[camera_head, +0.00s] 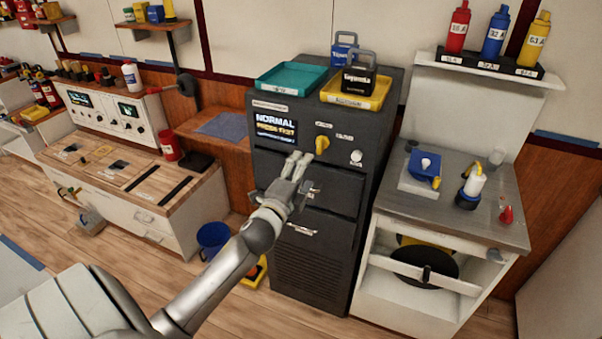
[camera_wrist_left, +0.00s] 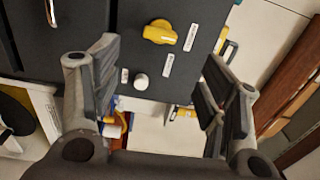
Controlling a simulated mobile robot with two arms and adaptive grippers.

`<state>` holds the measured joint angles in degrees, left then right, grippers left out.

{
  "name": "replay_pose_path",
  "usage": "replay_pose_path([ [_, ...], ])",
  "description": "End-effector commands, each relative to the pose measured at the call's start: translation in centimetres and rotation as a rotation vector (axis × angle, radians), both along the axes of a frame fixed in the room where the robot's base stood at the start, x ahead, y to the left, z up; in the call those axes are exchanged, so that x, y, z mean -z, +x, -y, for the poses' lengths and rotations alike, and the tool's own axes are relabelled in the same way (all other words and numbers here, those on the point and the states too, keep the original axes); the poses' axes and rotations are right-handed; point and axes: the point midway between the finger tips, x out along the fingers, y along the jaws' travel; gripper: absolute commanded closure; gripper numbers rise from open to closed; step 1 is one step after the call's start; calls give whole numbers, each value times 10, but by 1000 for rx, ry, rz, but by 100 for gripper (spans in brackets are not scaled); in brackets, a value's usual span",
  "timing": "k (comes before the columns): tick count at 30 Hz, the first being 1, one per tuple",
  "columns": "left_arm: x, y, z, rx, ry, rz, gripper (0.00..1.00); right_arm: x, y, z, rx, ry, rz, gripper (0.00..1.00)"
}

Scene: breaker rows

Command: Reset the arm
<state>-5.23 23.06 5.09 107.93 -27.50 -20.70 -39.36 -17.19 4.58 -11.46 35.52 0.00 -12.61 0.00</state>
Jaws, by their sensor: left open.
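My left arm reaches in from the lower left in the head view. Its gripper (camera_head: 298,163) is in front of the dark cabinet (camera_head: 318,255), just below and left of the yellow rotary knob (camera_head: 322,144). In the left wrist view the gripper (camera_wrist_left: 158,75) has its two fingers wide apart with nothing between them. The yellow knob (camera_wrist_left: 160,32) and a white round button (camera_wrist_left: 141,82) show on the panel beyond the fingers. The cabinet's screen (camera_head: 277,130) reads "NORMAL" with a smaller line below. My right gripper does not show.
A teal tray (camera_head: 290,79) and a yellow tray (camera_head: 356,93) stand on the cabinet. A grey-topped bench (camera_head: 465,215) with a blue device (camera_head: 424,165) is at right. A wooden workbench (camera_head: 120,185) is at left, and a blue bucket (camera_head: 212,238) stands on the floor.

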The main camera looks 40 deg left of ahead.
Motion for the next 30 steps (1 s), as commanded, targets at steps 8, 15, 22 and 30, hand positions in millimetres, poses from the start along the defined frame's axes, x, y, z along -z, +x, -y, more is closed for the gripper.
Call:
replay_pose_path([
  [8, 0, -2, 0, -1, 0, -1, 32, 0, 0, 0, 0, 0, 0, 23],
  [15, 0, -2, 0, 0, 1, -1, 32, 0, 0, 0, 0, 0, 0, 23],
  [22, 34, -3, 0, -4, -55, -52, 32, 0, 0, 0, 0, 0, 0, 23],
  [30, 216, -39, 14, -62, -378, -319, 32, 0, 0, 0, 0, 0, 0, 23],
])
